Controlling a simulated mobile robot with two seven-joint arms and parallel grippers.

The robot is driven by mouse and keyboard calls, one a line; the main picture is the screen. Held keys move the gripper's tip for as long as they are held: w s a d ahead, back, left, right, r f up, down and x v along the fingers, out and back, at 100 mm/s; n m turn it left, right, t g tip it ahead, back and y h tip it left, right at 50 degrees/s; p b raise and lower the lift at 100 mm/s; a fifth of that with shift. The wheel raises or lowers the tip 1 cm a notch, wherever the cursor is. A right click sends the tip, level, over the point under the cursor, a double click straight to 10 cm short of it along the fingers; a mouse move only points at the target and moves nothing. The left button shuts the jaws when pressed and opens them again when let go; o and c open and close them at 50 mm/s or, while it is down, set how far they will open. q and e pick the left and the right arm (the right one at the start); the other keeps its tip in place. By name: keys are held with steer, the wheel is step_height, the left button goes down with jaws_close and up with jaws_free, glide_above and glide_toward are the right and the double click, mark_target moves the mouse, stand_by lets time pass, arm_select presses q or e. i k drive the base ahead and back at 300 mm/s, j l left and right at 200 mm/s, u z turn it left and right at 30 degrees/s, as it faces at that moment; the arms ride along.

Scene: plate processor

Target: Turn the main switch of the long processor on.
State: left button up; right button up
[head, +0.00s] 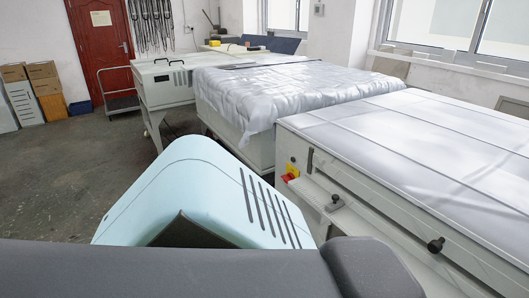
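The long processor (470,215) is a long pale grey machine with a silvery cover on top, standing at the right of the head view. On its near end, a red and yellow main switch (290,172) sits by the corner, with a small yellow part just above it. Which way the switch is turned is too small to tell. Neither my left nor my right gripper shows in the head view. Nothing is seen touching the switch.
Black knobs (436,245) stick out along the processor's side. Another machine under a silvery quilted cover (290,95) stands behind, with a pale cabinet (163,85) beyond. A trolley (120,100) and boxes (42,78) stand far left. The grey floor (60,165) at left is clear.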

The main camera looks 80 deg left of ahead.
mark_target(289, 177)
steer(key=u, duration=2.4)
